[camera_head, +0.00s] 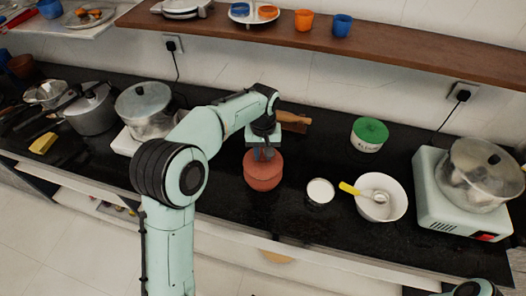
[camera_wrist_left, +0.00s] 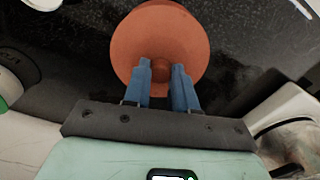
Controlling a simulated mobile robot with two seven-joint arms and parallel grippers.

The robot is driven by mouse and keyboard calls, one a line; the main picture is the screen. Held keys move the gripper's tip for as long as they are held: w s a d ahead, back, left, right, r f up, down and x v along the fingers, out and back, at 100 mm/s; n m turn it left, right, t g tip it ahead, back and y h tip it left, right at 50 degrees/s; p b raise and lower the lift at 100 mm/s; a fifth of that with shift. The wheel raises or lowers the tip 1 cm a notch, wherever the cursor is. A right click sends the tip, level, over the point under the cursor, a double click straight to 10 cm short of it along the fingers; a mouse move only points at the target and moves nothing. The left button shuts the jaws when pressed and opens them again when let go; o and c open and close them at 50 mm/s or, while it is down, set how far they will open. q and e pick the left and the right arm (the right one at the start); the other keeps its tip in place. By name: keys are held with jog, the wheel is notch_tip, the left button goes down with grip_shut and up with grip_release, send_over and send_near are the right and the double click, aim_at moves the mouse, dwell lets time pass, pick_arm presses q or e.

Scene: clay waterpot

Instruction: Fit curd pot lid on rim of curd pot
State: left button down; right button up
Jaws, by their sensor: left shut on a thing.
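The curd pot (camera_head: 263,183) is a round terracotta pot on the black counter, near its middle in the head view. The curd pot lid (camera_head: 265,158), a terracotta disc with a small knob, is over the pot's mouth. Whether it touches the rim all round cannot be told. My left gripper (camera_head: 263,153) points down from above and is shut on the lid's knob. In the left wrist view the lid (camera_wrist_left: 160,30) is a broad disc beyond the two blue fingers (camera_wrist_left: 161,70), with the knob between their tips; it hides most of the pot. My right gripper is not in view.
To the right are a small white cup (camera_head: 320,191), a white bowl (camera_head: 392,200) with a yellow-handled spoon, and a green-lidded tub (camera_head: 369,133). Steel pots (camera_head: 146,105) stand left, and a cooker (camera_head: 475,195) stands far right.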

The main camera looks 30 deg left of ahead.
pick_arm(q)
jog(key=shift+f, duration=0.4)
dwell(0.6)
jog(key=shift+r, duration=0.1)
dwell(0.3)
jog(key=shift+r+p, duration=0.4)
jog(key=shift+r, duration=0.05)
jog(key=shift+f, duration=0.75)
dwell(0.7)
jog(key=shift+c, duration=1.3)
grip_release()
